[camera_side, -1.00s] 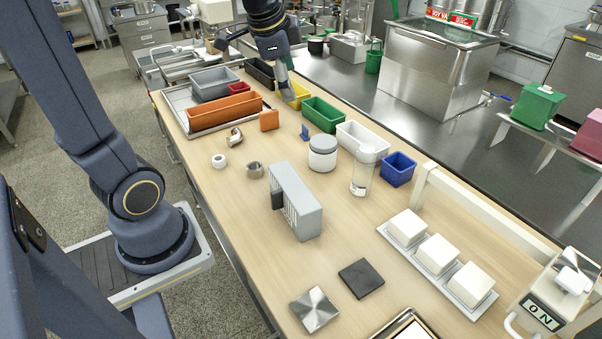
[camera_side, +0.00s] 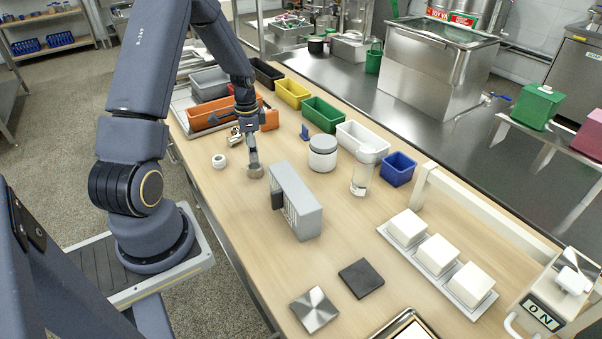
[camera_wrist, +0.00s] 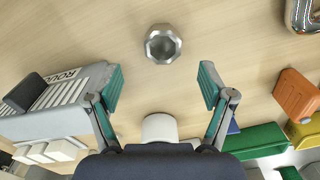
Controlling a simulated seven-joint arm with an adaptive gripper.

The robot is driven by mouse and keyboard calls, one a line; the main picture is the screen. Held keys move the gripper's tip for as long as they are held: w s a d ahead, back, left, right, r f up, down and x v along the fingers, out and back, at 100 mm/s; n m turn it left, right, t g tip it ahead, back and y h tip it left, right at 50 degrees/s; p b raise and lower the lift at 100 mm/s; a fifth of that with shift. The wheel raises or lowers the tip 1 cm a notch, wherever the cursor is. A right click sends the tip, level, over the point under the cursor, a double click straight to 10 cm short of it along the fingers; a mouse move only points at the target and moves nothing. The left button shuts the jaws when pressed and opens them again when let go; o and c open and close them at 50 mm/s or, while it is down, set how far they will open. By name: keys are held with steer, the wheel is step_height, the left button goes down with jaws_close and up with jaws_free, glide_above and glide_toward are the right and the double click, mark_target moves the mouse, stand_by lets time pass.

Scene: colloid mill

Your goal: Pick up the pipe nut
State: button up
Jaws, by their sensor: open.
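In the wrist view the nut (camera_wrist: 162,44) lies on the wood table, ahead of and roughly centred between the fingers. My gripper (camera_wrist: 162,84) is open and empty, its two teal-padded fingers wide apart. In the side view my gripper (camera_side: 254,158) points down just above the pipe nut (camera_side: 256,173) and partly covers it. I cannot tell the exact height between fingertips and nut.
A grey slotted box (camera_side: 297,200) stands close on the nut's right. A white ring fitting (camera_side: 219,161) and a metal elbow (camera_side: 235,136) lie to its left. A white-bodied jar (camera_side: 322,155) and coloured bins, including a green one (camera_side: 323,114), stand behind. Table in front of the nut is clear.

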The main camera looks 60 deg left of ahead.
mark_target(254, 166)
steer(key=f, duration=0.7)
steer(key=shift+a+f, duration=0.2)
steer(key=shift+f, duration=0.05)
steer(key=c, duration=1.3)
steer(key=shift+c, duration=0.2)
steer(key=shift+r, duration=0.2)
